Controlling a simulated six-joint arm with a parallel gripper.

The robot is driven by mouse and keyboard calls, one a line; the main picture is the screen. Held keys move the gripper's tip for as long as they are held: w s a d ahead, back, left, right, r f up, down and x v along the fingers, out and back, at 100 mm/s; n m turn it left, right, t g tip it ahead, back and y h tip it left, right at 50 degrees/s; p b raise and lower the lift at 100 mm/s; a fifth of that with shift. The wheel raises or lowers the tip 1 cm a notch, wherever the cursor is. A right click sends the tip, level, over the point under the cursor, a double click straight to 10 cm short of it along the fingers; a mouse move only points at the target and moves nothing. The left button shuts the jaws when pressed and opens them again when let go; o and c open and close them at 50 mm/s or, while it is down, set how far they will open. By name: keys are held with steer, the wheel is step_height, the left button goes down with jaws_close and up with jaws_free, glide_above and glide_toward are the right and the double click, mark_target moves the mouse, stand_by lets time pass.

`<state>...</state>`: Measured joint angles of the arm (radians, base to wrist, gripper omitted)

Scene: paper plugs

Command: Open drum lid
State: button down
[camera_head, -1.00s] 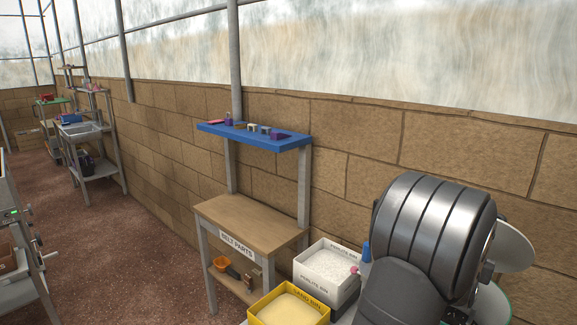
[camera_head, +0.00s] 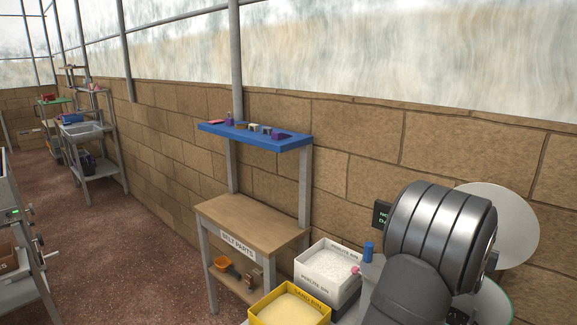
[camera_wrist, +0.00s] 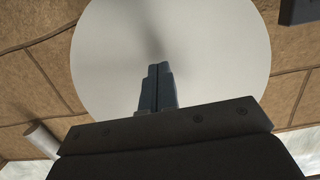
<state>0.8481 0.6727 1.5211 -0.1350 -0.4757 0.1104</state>
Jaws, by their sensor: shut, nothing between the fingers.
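A large pale round disc (camera_head: 515,222), which looks like the drum lid, stands tilted up behind my arm at the right in the head view. In the wrist view the pale disc (camera_wrist: 205,60) fills the upper middle. My gripper (camera_wrist: 159,66) is shut and empty, with its fingertips in front of the disc's face; I cannot tell whether they touch it. A green-rimmed round edge (camera_head: 502,300) shows low behind my arm. The drum body is mostly hidden by my arm, and my fingers are hidden in the head view.
Left of my arm are a white perlite bin (camera_head: 328,264), a yellow sand bin (camera_head: 322,318) and a small blue cylinder (camera_head: 368,252). A dark sign (camera_head: 382,214) stands close to my arm. A wooden belt-parts table (camera_head: 250,222) and blue shelf (camera_head: 265,139) line the block wall.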

steer(key=shift+f+v, duration=0.2)
steer(key=shift+v, duration=1.15)
steer(key=shift+f+v, duration=0.25)
steer(key=shift+v, duration=1.1)
steer(key=v, duration=1.7)
steer(key=shift+s+a, duration=0.2)
steer(key=shift+f, duration=0.15)
steer(key=x, duration=1.7)
steer(key=shift+w+d, duration=0.2)
steer(key=v, duration=1.8)
steer(key=r+x, duration=0.1)
steer(key=x, duration=2.3)
steer(key=f+v, duration=0.1)
steer(key=v, duration=0.6)
steer(key=shift+s+a, duration=0.3)
